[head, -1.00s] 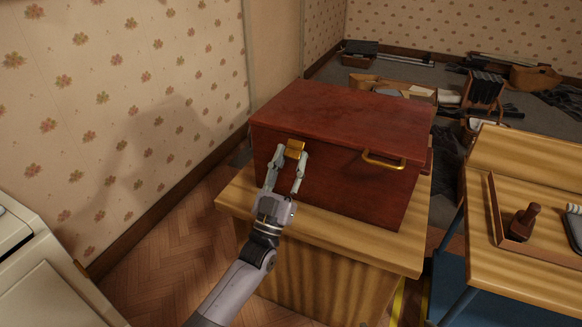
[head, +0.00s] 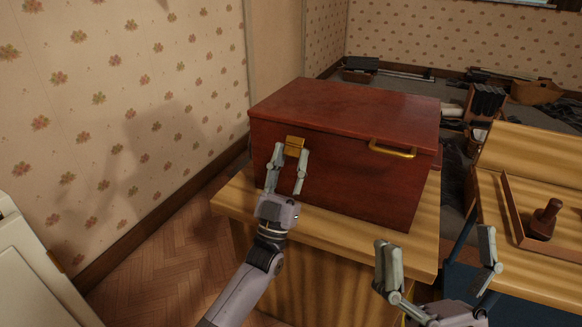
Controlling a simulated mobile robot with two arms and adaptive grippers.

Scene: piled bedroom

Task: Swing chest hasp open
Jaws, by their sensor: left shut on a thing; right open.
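The red-brown wooden chest (head: 340,110) stands on a wooden cabinet with its lid down. Its brass hasp (head: 295,141) is on the front face, left of centre, just under the lid's edge. My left gripper (head: 290,152) is at the hasp, one finger on each side, shut on it. The fingertips partly cover its lower part. A brass handle (head: 393,151) is on the front face to the right. My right gripper (head: 436,238) is open and empty, in front of the cabinet's right corner, well below and right of the hasp.
The wooden cabinet (head: 345,228) has a bare strip of top in front of the chest. A wooden desk with a tray (head: 515,222) and a brown stamp-like object (head: 544,218) stands at right. A white unit (head: 35,270) is at lower left. Clutter covers the floor behind.

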